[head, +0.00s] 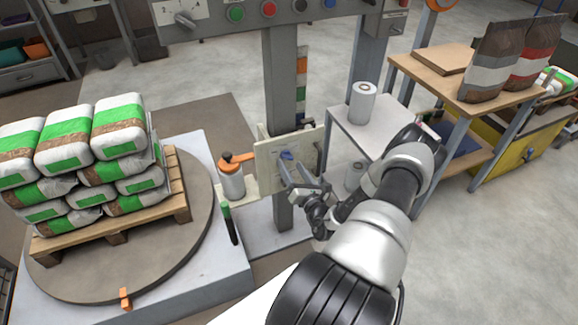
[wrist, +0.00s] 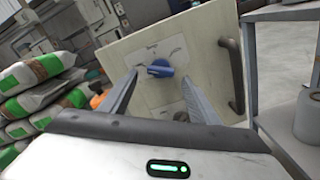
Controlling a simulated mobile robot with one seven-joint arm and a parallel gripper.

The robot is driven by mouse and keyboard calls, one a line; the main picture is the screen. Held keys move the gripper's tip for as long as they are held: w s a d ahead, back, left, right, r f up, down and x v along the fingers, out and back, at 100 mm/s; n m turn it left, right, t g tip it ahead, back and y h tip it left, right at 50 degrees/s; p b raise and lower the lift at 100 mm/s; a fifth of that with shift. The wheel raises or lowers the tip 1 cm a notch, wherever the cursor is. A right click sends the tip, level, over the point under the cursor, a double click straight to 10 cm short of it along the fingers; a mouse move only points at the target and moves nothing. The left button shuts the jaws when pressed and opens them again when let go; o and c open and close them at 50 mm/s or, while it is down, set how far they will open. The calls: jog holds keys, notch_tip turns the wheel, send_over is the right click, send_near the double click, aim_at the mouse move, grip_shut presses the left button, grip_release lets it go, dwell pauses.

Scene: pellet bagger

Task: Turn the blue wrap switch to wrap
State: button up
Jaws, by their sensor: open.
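The blue wrap switch (wrist: 160,68) is a knob on a pale panel (wrist: 112,50) and sits between my open fingers in the wrist view. Its pointer looks turned to the left, but the labels around it are too blurred to read. In the head view the switch (head: 286,155) shows small on the panel (head: 268,160), just beyond my fingertips. My gripper (head: 303,180) is open and empty in front of the panel; it also shows in the wrist view (wrist: 158,88). I cannot tell whether a finger touches the knob.
A dark handle (wrist: 232,75) stands out from the panel right of the switch. An orange-topped cylinder (head: 231,178) is left of the panel. Stacked bags (head: 118,135) lie on a pallet (head: 110,222) on a round turntable (head: 85,278). A side table (head: 375,122) bears a white roll (head: 362,103).

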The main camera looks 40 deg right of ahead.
aim_at(287, 157)
jog(key=shift+x, duration=1.4)
jog(key=c, duration=1.1)
jog(key=shift+o, duration=0.2)
jog(key=shift+m, duration=0.3)
jog(key=m+p, duration=0.1)
jog(key=m, duration=1)
jog(key=shift+a+r+p, duration=0.2)
jog(key=shift+p, duration=0.15)
